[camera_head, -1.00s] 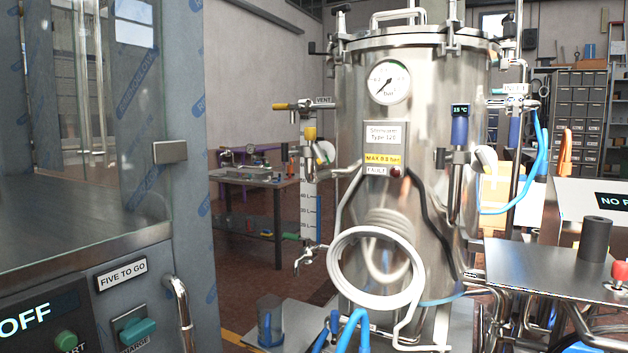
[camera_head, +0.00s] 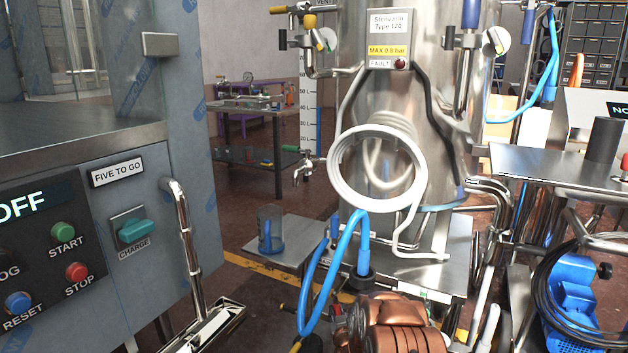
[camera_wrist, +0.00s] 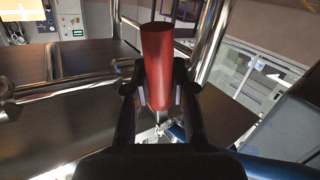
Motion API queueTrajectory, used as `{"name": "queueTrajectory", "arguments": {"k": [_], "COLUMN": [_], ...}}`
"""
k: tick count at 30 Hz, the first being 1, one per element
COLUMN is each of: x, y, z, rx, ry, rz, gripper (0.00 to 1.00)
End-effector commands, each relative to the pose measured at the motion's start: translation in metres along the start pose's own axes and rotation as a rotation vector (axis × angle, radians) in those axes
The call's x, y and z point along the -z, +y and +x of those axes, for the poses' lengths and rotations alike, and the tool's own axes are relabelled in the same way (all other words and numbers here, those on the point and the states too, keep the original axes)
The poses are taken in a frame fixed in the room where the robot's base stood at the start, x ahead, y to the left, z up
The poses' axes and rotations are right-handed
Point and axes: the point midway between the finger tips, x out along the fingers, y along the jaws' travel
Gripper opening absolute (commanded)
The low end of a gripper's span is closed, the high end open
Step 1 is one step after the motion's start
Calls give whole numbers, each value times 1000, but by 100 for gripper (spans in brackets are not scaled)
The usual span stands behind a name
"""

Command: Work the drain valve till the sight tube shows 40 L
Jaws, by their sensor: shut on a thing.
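My gripper (camera_wrist: 160,95) is shut on a red cylindrical grip (camera_wrist: 157,65) in the wrist view, with one finger on each side of it. A thin metal rod shows below the grip; what it joins is hidden. I cannot tell from the head view whether this grip belongs to the drain valve. The sight tube (camera_head: 319,110) stands upright with a litre scale at the left of the steel tank (camera_head: 440,90). A blue stretch shows on it, but its level is too small to read surely. A small metal tap (camera_head: 304,168) with a green handle (camera_head: 290,149) sits below the tube.
A coiled white pipe (camera_head: 377,168) is in front of the tank. A clear beaker (camera_head: 270,230) stands on a small shelf at its left. Blue hoses (camera_head: 345,255) run low in front. A control cabinet (camera_head: 70,200) fills the left; a metal side table (camera_head: 560,165) stands right.

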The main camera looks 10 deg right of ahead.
Motion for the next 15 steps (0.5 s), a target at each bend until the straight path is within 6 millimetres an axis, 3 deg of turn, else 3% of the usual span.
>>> {"name": "queueTrajectory", "arguments": {"k": [1, 15], "x": [-10, -3], "y": [-3, -12], "z": [2, 7], "rx": [-1, 0], "ry": [14, 111], "rz": [27, 175], "gripper": [0, 0]}}
